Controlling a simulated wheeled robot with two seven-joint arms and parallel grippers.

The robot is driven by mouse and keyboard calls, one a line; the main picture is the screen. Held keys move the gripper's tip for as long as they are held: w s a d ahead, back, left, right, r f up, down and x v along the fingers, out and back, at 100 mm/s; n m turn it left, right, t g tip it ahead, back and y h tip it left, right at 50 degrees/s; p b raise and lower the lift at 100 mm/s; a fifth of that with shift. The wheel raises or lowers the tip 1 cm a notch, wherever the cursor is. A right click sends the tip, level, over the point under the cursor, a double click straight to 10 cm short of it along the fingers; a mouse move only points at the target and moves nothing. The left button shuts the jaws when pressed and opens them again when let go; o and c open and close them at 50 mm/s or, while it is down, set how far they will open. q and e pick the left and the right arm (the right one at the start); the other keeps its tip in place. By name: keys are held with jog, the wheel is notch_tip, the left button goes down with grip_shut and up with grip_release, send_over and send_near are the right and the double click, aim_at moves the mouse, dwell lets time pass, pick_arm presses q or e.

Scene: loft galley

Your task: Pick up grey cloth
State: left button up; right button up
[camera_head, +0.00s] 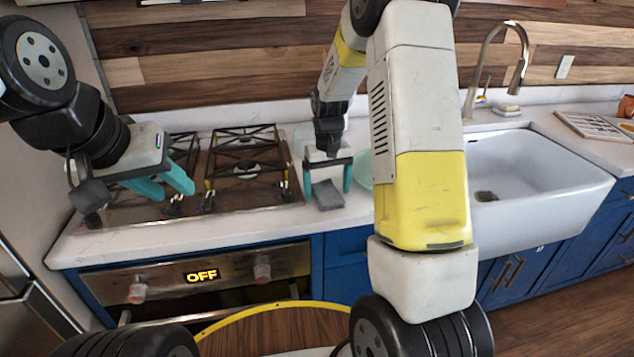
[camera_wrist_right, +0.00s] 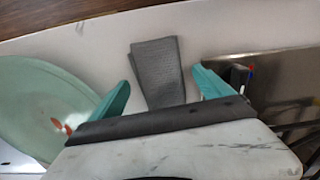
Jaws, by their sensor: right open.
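The grey cloth (camera_head: 328,195) lies folded on the white counter between the stove and the sink. In the right wrist view the grey cloth (camera_wrist_right: 158,72) lies flat, beyond and between the two teal fingers. My right gripper (camera_head: 329,180) is open above the cloth, its fingers on either side of it; it also shows in the right wrist view (camera_wrist_right: 162,92). Nothing is between its fingertips except the view of the cloth. My left gripper (camera_head: 172,186) is over the left part of the stove, its teal fingers apart and empty.
The gas stove (camera_head: 245,172) with black grates is left of the cloth. A pale green plate (camera_wrist_right: 40,105) lies beside the cloth, partly hidden by my arm in the head view. The white sink (camera_head: 540,180) and faucet (camera_head: 488,60) are to the right.

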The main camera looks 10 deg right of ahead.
aim_at(327, 190)
jog(key=shift+f, duration=0.2)
jog(key=c, duration=1.4)
jog(key=shift+r, duration=0.2)
jog(key=shift+r, duration=0.25)
jog(key=r, duration=0.3)
jog(key=shift+s, duration=0.2)
jog(key=s+a+r, duration=0.1)
jog(key=s+a, duration=0.2)
jog(key=s, duration=1.2)
jog(key=shift+s, duration=0.2)
jog(key=shift+r, duration=0.1)
